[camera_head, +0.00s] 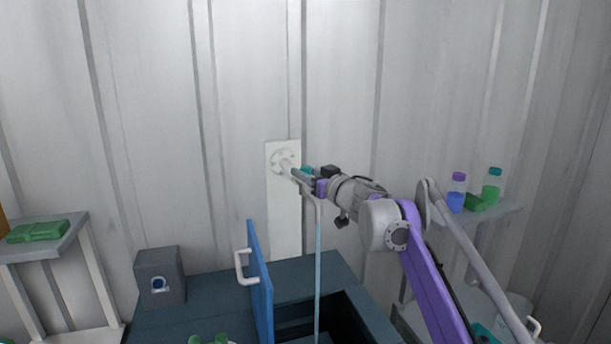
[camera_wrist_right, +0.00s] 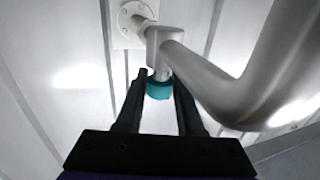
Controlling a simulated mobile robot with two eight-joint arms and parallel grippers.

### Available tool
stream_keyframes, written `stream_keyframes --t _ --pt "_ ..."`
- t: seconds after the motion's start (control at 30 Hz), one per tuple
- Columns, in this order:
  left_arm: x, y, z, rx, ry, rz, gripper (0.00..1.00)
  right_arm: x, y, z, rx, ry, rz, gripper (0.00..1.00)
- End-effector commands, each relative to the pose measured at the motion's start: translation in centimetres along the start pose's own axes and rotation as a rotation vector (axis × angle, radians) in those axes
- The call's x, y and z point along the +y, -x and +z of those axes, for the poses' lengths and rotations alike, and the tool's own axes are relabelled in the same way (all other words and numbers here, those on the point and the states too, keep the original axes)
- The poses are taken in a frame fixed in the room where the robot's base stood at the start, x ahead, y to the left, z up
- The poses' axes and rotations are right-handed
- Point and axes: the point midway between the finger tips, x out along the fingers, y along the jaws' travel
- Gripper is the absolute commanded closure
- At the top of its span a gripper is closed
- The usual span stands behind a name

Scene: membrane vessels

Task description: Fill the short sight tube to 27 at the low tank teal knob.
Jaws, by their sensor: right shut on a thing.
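A grey metal tap (camera_head: 304,186) comes out of a white wall plate (camera_head: 283,215). Its teal knob (camera_head: 307,171) is partly hidden by my right gripper (camera_head: 312,177). In the right wrist view the teal knob (camera_wrist_right: 159,88) sits between the fingertips of my right gripper (camera_wrist_right: 159,92), which is shut on it. A thin pale-blue column (camera_head: 318,265), like running water, hangs straight down from the spout to the bottom edge of the head view. Where it lands is out of view. I cannot make out a sight tube or its scale. My left gripper is not in view.
A dark counter (camera_head: 215,305) with an open cavity stands below the tap. A blue door (camera_head: 261,285) with a white handle stands upright on it. A grey box (camera_head: 160,278) is at left. Shelves hold a green case (camera_head: 38,231) and bottles (camera_head: 456,195).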

Motion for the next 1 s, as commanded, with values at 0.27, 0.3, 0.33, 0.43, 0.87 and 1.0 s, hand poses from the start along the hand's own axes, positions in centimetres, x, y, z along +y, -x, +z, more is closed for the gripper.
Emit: stream_keyframes --t 0.27,0.3,0.33,0.43,0.87,1.0 --pt "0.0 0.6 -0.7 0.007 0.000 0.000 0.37 -0.2 0.0 -0.3 0.001 0.000 0.140 1.00" --pt "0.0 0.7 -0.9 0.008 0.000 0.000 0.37 -0.2 -0.1 -0.3 0.001 -0.001 0.155 1.00" --pt "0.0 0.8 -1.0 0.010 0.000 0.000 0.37 -0.2 -0.1 -0.3 0.002 0.000 0.164 1.00" --pt "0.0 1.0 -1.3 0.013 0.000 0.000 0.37 -0.2 -0.1 -0.3 0.002 0.000 0.193 1.00" --pt "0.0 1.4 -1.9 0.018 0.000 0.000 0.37 -0.1 0.0 -0.2 0.002 0.000 0.243 1.00" --pt "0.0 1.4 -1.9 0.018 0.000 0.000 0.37 -0.1 0.0 -0.2 0.002 0.000 0.243 1.00"
